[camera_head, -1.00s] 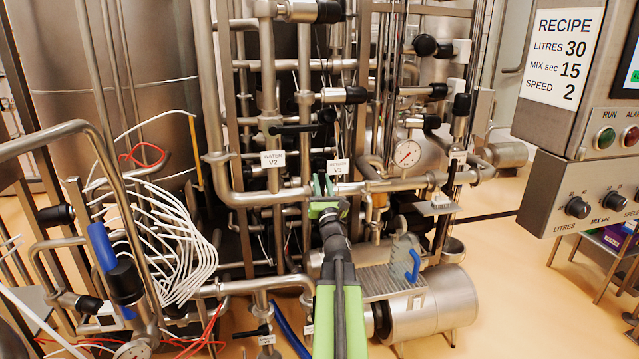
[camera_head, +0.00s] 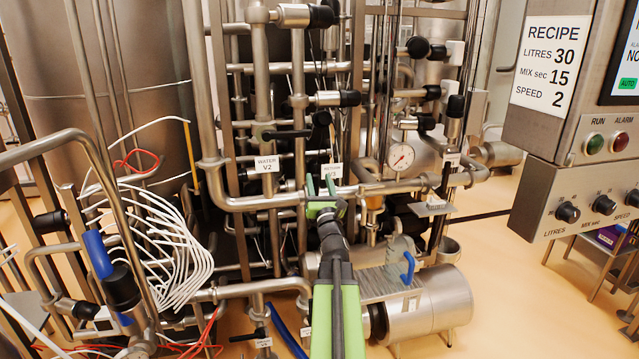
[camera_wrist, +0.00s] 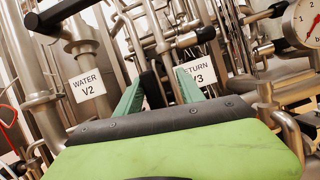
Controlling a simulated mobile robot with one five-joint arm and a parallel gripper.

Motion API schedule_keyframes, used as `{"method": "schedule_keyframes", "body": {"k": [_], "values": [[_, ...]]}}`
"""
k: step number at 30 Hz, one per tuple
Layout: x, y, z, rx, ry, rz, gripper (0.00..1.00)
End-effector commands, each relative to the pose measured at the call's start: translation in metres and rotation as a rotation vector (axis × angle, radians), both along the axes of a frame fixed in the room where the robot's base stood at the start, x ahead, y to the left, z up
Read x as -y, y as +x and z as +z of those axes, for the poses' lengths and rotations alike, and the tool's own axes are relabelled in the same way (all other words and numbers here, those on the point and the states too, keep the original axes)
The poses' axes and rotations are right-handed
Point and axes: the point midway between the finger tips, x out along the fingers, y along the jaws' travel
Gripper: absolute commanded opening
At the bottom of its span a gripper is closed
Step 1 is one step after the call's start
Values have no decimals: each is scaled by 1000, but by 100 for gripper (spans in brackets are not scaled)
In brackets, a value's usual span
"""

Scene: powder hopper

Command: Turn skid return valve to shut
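The return valve label, "RETURN V3" (camera_head: 334,169), hangs on the pipework at the middle of the head view. It also shows in the wrist view (camera_wrist: 197,74), partly behind a finger. A dark handle end (camera_head: 323,117) shows above it in the head view. In the wrist view a black handle (camera_wrist: 203,35) sits just above the label. The handle's exact angle is hard to tell. My gripper (camera_head: 321,185) is in front of and just below the label.
The "WATER V2" label (camera_head: 266,164) and its black horizontal handle (camera_head: 286,134) are just left. A gauge (camera_head: 401,156) is to the right. A horizontal pipe (camera_head: 260,202) runs beside my gripper. White hoses (camera_head: 170,250) are at left, the recipe panel (camera_head: 557,60) at right.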

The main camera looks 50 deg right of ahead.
Motion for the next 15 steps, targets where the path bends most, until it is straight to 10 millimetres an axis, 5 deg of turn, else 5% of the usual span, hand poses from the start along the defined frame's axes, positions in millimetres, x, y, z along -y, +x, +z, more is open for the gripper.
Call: {"method": "schedule_keyframes", "body": {"k": [3, 15], "values": [[1, -2, 40, 3, 1, -1, 42], [16, -96, 86, 0, -1, -2, 42]]}}
